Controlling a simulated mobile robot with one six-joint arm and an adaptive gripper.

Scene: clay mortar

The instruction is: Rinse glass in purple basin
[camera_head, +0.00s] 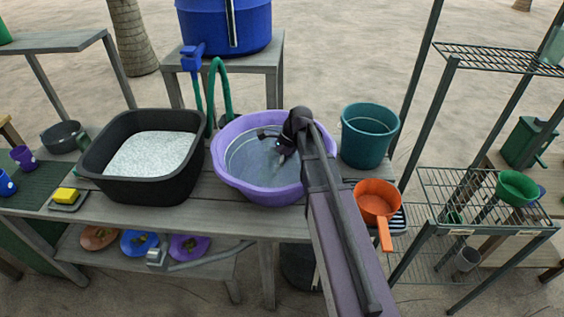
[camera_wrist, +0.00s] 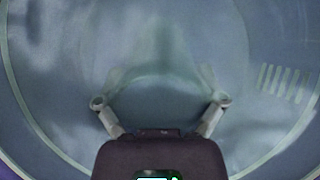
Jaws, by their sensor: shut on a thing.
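The purple basin (camera_head: 232,180) stands on the grey wooden table and holds water. My gripper (camera_head: 280,152) reaches down into the basin over the water, with my arm in front of the basin's right side. In the wrist view my gripper (camera_wrist: 160,101) has its two fingers spread around a clear, faint glass (camera_wrist: 160,82) and is shut on it. The glass is hard to make out against the water, and I cannot tell how deep it sits. In the head view the glass is too small and dark to tell.
A black tub (camera_head: 140,191) of white grains stands left of the basin. A teal bucket (camera_head: 366,150) and an orange pan (camera_head: 376,203) stand to the right. A blue barrel (camera_head: 218,25) with a green hose (camera_head: 222,85) is behind. A wire rack (camera_head: 470,190) is at the right.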

